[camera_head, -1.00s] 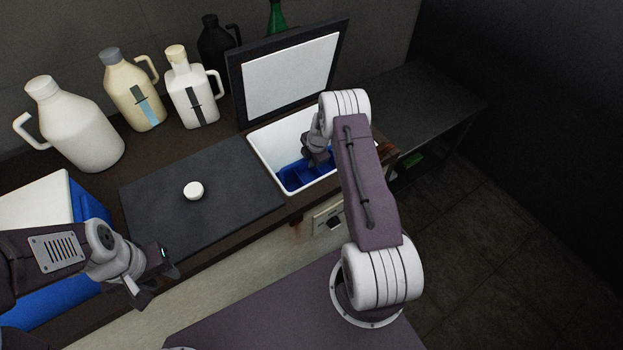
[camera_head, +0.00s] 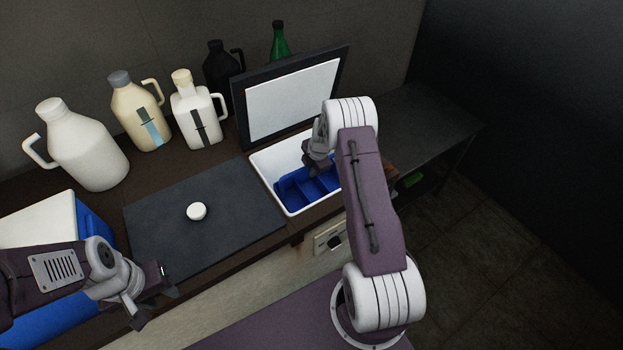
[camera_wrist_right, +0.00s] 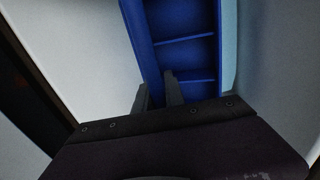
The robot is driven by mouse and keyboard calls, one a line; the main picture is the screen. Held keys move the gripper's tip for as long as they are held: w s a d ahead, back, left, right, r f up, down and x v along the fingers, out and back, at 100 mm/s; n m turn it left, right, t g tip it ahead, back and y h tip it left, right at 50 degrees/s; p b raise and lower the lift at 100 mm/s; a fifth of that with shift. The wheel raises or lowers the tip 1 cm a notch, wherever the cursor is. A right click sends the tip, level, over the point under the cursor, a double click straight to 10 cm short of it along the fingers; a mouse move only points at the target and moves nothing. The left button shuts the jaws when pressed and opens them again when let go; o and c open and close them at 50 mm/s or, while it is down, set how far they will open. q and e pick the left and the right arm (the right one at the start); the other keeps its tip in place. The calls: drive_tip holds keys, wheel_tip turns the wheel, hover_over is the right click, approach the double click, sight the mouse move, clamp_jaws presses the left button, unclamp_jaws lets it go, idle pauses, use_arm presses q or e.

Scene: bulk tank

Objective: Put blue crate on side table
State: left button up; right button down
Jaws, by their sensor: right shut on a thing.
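The blue crate (camera_head: 300,188), with dividers inside, is in the white-lined tank opening, whose white rim (camera_head: 268,183) shows around it. My right gripper (camera_head: 318,160) reaches down into the opening and is shut on the crate's wall. The right wrist view shows its fingers (camera_wrist_right: 158,92) on either side of the blue wall (camera_wrist_right: 150,55). My right arm hides part of the opening. The dark side table (camera_head: 432,120) stands to the right of the tank, with its top clear. My left gripper (camera_head: 152,302) hangs over the front left, empty; its jaws look apart.
The raised lid (camera_head: 292,95) stands behind the opening. A white cap (camera_head: 197,211) sits on the closed dark lid (camera_head: 165,225). Several jugs (camera_head: 85,150) and a green bottle (camera_head: 280,42) line the back. A blue-and-white cooler (camera_head: 45,225) is at left.

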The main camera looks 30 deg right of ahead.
drive_tip(key=shift+r, duration=2)
